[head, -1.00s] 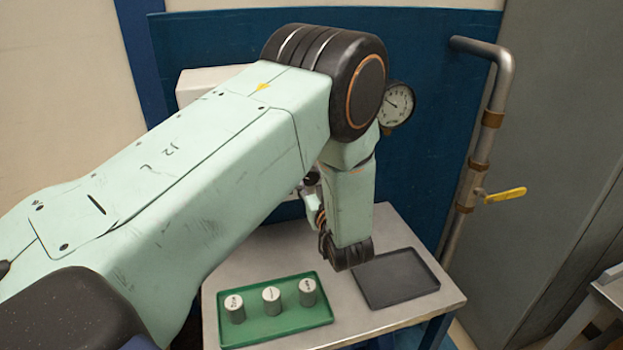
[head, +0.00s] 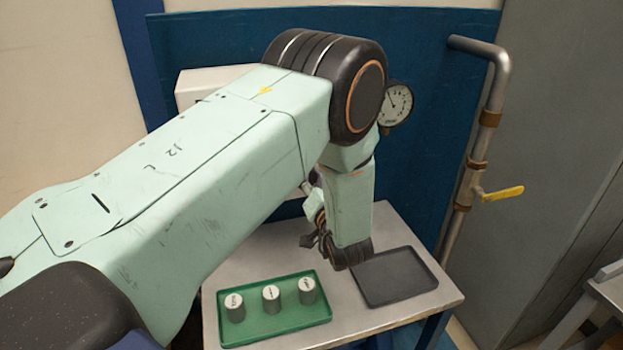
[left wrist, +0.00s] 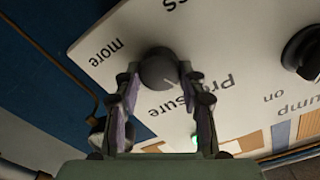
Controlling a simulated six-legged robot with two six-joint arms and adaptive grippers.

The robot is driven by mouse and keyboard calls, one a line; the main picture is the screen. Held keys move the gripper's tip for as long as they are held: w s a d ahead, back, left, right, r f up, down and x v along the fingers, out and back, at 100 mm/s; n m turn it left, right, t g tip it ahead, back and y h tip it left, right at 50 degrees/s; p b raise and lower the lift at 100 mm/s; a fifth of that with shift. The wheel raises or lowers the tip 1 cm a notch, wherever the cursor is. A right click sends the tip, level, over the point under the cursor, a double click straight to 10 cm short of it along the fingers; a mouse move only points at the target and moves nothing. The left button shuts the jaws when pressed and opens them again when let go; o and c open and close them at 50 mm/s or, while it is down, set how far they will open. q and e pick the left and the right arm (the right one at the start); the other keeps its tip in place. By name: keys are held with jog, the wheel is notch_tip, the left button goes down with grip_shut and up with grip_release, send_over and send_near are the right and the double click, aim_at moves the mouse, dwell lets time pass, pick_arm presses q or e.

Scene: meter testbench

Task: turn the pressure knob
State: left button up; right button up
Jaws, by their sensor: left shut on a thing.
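The pressure knob (left wrist: 158,70) is a dark round knob on a white panel (left wrist: 225,50) lettered "more" and "Pressure", seen in the left wrist view. My left gripper (left wrist: 160,75) has one finger on each side of the knob and is shut on it. In the head view my left arm hides the knob and most of the panel; only a corner of what seems to be a white box shows behind the arm. A round pressure gauge (head: 397,103) is on the blue board right of my wrist. My right gripper is not in view.
A second black knob (left wrist: 304,54) near the word "Pump" is on the same panel. Below my arm, a metal table (head: 345,325) bears a green tray (head: 260,328) with 3 grey cylinders and an empty dark tray (head: 395,277). A pipe with a yellow-handled valve (head: 502,194) stands at right.

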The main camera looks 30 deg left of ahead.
pick_arm(q)
jog(key=shift+w+r, duration=0.15)
jog(key=shift+r, duration=0.2)
jog(key=o, duration=1.1)
jog(key=shift+a+f, duration=0.15)
jog(key=shift+f, duration=0.1)
jog(key=shift+o, duration=0.2)
jog(key=v, duration=0.7)
jog(key=shift+s+d, duration=0.2)
jog(key=shift+s, duration=0.1)
